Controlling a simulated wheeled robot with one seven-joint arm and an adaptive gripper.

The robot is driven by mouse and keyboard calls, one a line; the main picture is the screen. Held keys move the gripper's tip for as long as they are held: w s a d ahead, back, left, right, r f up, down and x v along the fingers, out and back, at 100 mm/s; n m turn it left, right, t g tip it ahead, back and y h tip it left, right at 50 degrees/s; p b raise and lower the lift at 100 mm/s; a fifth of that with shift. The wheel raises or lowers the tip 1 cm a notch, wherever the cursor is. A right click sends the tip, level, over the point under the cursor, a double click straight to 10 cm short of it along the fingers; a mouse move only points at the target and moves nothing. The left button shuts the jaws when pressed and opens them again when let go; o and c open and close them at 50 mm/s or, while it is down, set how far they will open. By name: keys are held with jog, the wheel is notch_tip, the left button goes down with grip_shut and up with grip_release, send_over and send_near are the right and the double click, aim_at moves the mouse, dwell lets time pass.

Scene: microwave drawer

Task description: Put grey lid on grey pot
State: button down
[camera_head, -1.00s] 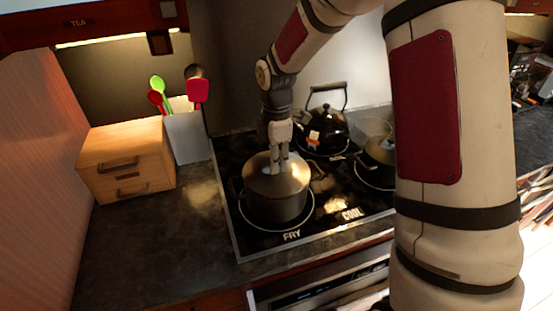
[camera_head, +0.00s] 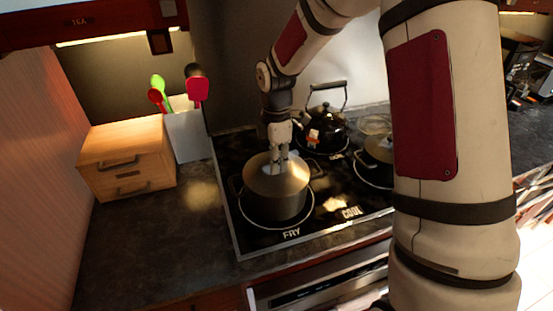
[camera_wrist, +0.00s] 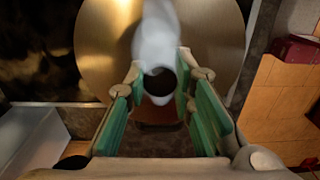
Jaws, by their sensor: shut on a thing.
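The grey pot (camera_head: 276,207) stands on the front left burner of the stove, above the word FRY. The grey lid (camera_head: 268,179) sits over the pot's mouth and looks roughly level; whether it is fully seated all round I cannot tell. My gripper (camera_head: 279,154) points down from above and is shut on the lid's pale handle. In the wrist view my gripper (camera_wrist: 160,95) has its green-padded fingers on either side of the white handle (camera_wrist: 155,45), with the round metallic lid (camera_wrist: 100,45) behind it. The wrist view does not show the pot's rim clearly.
A black kettle (camera_head: 322,130) stands on the back burner, and another dark pot (camera_head: 378,152) is at the right, partly behind my arm. A wooden drawer box (camera_head: 127,160) and a utensil holder (camera_head: 188,137) stand left of the stove. The front left counter (camera_head: 150,240) is clear.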

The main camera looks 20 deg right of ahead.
jog(key=c, duration=1.3)
grip_release()
jog(key=shift+o, duration=0.3)
jog(key=o, duration=0.4)
jog(key=shift+r+p, duration=0.9)
jog(key=shift+r, duration=2.6)
jog(key=shift+r, duration=0.1)
